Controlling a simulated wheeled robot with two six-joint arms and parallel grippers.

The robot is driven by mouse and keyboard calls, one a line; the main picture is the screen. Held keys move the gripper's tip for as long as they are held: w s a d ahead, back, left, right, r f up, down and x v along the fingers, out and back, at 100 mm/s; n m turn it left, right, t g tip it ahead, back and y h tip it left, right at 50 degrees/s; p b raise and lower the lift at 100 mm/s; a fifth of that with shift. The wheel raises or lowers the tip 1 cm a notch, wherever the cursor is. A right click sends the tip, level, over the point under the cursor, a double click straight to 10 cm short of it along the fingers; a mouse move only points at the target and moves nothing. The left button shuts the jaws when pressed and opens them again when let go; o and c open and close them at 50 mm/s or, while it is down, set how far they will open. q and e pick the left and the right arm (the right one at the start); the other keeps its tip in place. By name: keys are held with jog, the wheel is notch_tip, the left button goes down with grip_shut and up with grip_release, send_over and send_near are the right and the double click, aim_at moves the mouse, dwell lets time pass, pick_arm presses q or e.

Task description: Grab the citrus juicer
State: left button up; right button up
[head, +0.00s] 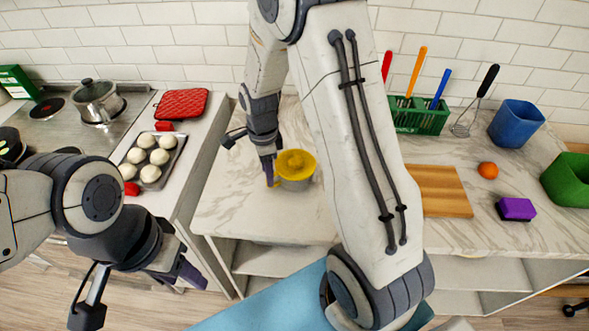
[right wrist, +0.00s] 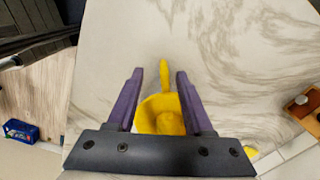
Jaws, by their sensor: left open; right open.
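The yellow citrus juicer (head: 296,161) sits on the marble counter, with a round top over a paler bowl. In the right wrist view the juicer (right wrist: 163,107) lies between my right fingers, its handle pointing up the picture. My right gripper (head: 269,172) is open, close at the juicer's left side in the head view; its two purple fingers (right wrist: 160,80) stand apart around the juicer. Whether they touch it I cannot tell. Part of the juicer is hidden behind the gripper's palm in the wrist view. My left gripper (head: 180,275) is open and empty at the lower left, away from the counter.
A tray of dough balls (head: 150,160), a red mitt (head: 182,104) and a pot (head: 97,100) are on the left. A cutting board (head: 442,190), green utensil rack (head: 420,117), orange (head: 488,170), purple sponge (head: 516,209) and blue container (head: 516,124) are on the right.

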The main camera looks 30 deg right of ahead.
jog(key=shift+w+f+p, duration=0.15)
jog(key=shift+f+p, duration=0.2)
jog(key=shift+f, duration=0.8)
jog(key=shift+w+f+p, duration=0.15)
jog(key=shift+f+p, duration=0.15)
jog(key=shift+f, duration=0.85)
grip_shut()
